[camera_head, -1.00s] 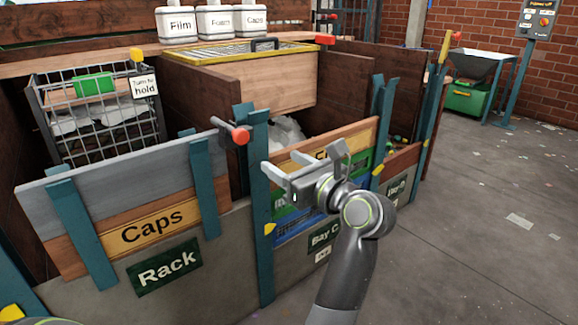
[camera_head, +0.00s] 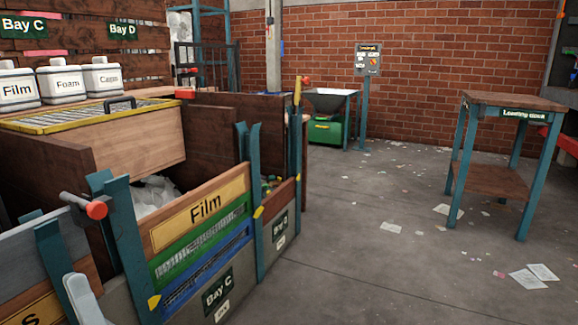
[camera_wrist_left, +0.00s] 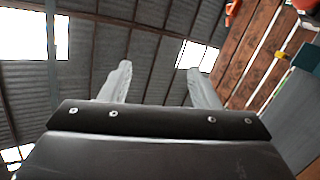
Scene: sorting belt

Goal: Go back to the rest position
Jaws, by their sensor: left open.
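My left gripper (camera_wrist_left: 159,66) is open in the left wrist view, its two pale fingers apart with nothing between them. It points up toward the metal roof. In the head view only a small grey part of the left gripper (camera_head: 84,300) shows at the lower left edge, in front of the bay boards. The rest of that arm is out of the picture. My right gripper is in neither view.
The Film bay front (camera_head: 203,207) stands close at the left, with teal posts and a red-tipped lever (camera_head: 96,210) near the gripper. A wooden table (camera_head: 513,103) stands at the right. The concrete floor (camera_head: 350,225) between is open, with scattered paper.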

